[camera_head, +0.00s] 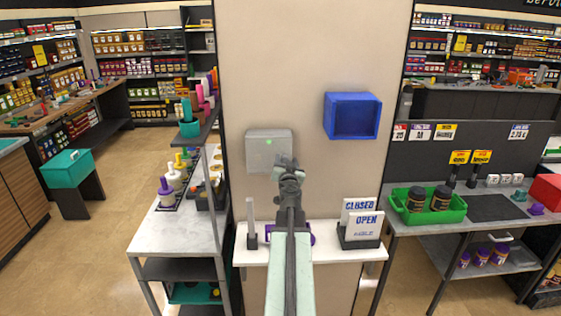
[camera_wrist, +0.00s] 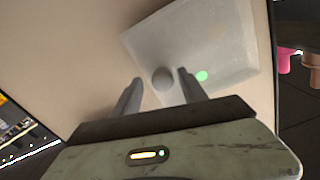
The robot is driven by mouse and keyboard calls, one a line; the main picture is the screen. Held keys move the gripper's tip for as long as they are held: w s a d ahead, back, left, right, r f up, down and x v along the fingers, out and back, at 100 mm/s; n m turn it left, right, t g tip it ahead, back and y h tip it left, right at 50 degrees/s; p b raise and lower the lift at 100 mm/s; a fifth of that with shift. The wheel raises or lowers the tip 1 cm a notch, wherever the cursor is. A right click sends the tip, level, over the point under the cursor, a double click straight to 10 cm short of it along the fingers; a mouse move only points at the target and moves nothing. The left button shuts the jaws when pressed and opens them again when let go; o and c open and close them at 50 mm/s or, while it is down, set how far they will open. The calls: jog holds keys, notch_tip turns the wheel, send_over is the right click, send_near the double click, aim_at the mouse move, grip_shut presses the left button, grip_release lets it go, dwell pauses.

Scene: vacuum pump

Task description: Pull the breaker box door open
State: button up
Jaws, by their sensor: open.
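The grey breaker box (camera_head: 265,148) is on the beige pillar, left of the middle in the head view. Its door looks closed, and a small green light shows on its front. In the wrist view the pale box front (camera_wrist: 205,40) fills the upper middle, tilted, with a round grey knob (camera_wrist: 162,78) and the green light on it. My gripper (camera_head: 290,165) is in front of the box's lower right part. In the wrist view my gripper (camera_wrist: 158,85) is open, with the knob seen between its two fingertips. I cannot tell whether the fingers touch it.
A blue open box (camera_head: 352,116) is on the pillar to the right. Below, a white shelf (camera_head: 337,254) holds signs (camera_head: 362,222). A grey table (camera_head: 175,225) with several bottles stands at the left. A counter with a green tray (camera_head: 428,203) is at the right.

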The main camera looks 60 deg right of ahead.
jog(key=shift+w, duration=0.25)
grip_shut()
dwell(1.3)
